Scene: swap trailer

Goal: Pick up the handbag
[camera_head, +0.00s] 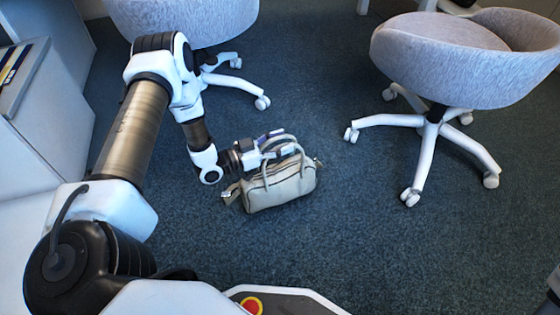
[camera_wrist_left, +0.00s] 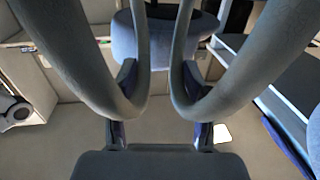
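A beige handbag (camera_head: 283,187) with two looped handles sits upright on the carpet in the head view. My left gripper (camera_head: 279,144) is at the handles, just above the bag, with its two fingers apart. In the left wrist view two big grey curved loops, seemingly the handbag's handles (camera_wrist_left: 76,55), fill the near view. The left gripper's fingers (camera_wrist_left: 158,76) show with a gap between them, close to the loops. I cannot tell whether either finger touches a handle. My right gripper is not in view.
A grey swivel chair (camera_head: 465,60) with white wheeled legs stands at the right. Another grey chair (camera_head: 185,18) stands behind my left arm. White cabinets (camera_head: 45,110) line the left side. The carpet (camera_head: 385,255) to the bag's right is clear.

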